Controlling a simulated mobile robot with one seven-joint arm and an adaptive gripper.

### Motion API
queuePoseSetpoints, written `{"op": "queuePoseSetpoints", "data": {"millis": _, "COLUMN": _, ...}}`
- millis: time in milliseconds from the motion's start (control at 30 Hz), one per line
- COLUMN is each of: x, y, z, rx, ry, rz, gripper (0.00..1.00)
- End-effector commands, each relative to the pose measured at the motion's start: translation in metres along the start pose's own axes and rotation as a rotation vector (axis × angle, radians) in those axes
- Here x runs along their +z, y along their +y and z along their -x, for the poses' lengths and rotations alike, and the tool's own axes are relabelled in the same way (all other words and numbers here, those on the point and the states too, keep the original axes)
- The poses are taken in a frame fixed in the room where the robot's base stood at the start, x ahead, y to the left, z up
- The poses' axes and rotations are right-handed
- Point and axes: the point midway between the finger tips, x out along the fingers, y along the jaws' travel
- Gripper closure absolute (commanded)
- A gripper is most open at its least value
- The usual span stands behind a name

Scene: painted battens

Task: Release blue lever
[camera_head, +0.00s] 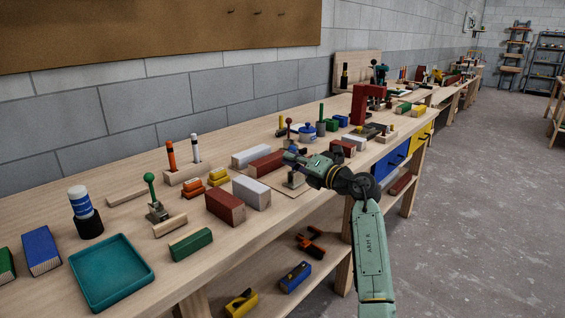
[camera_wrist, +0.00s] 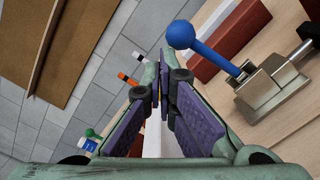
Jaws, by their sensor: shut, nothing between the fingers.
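The blue lever (camera_wrist: 214,55) has a round blue ball on a blue shaft, set in a metal clamp base (camera_wrist: 270,88) at the right of the wrist view. Its shaft slants to the upper left there. In the wrist view my gripper (camera_wrist: 163,80) has purple finger pads and is shut and empty. It appears beside the lever, to the left of the ball in the picture, with no visible contact.
Dark red and white battens (camera_head: 267,163) lie close by on the bench. A green-knobbed lever (camera_head: 151,190) stands further left, near a teal tray (camera_head: 111,271). A red block frame (camera_head: 364,101) and a blue-lidded jar (camera_head: 307,131) stand further back.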

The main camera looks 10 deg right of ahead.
Motion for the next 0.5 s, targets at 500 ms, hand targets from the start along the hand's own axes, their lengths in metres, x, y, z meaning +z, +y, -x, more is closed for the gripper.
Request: {"op": "queuePoseSetpoints", "data": {"millis": 500, "x": 0.0108, "y": -0.0019, "z": -0.0009, "rx": 0.000, "ry": 0.000, "rz": 0.001, "gripper": 1.00}}
